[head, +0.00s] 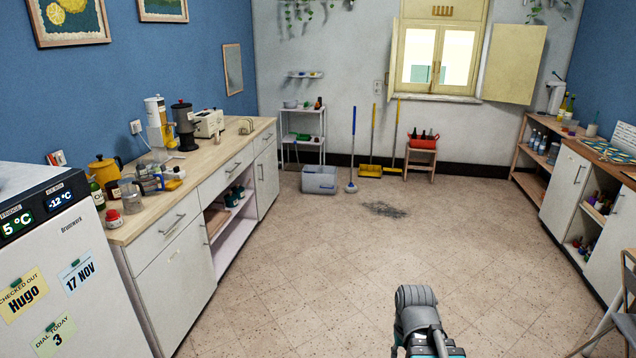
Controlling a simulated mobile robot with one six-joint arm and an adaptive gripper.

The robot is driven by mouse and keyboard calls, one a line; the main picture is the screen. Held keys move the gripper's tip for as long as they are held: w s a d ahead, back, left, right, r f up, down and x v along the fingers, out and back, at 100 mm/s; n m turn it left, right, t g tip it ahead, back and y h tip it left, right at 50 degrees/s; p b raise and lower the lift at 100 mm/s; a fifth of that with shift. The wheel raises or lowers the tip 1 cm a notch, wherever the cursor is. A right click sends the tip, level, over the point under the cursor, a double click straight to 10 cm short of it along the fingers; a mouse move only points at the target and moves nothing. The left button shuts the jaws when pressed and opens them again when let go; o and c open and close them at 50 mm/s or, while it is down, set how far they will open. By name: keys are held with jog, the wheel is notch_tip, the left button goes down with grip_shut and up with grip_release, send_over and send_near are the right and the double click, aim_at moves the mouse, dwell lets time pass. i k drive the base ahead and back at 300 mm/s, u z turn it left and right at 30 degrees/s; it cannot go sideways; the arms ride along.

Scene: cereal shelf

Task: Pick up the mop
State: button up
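A mop with a blue handle (353,135) and a pale round head stands upright near the back wall, its head on the floor. It is beside a grey-white bucket (319,181). A yellow-handled tool (374,135) with a wide yellow foot stands to its right, and another yellow-handled tool (394,135) leans near a small stool. A grey and teal part of my own arm shows at the bottom, far in front of the mop. My gripper's fingers are not in view.
The tiled floor (290,290) is mostly open, with a dark smudge (384,210) in front of the mop. Counters line the left and right walls. A stool (420,159) with a red container and a white shelf (303,112) stand at the back.

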aim_at(351, 188)
jog(key=z, duration=0.1)
jog(key=i, duration=1.8)
jog(key=z, duration=0.3)
jog(key=i, duration=3.15)
jog(key=z, duration=0.05)
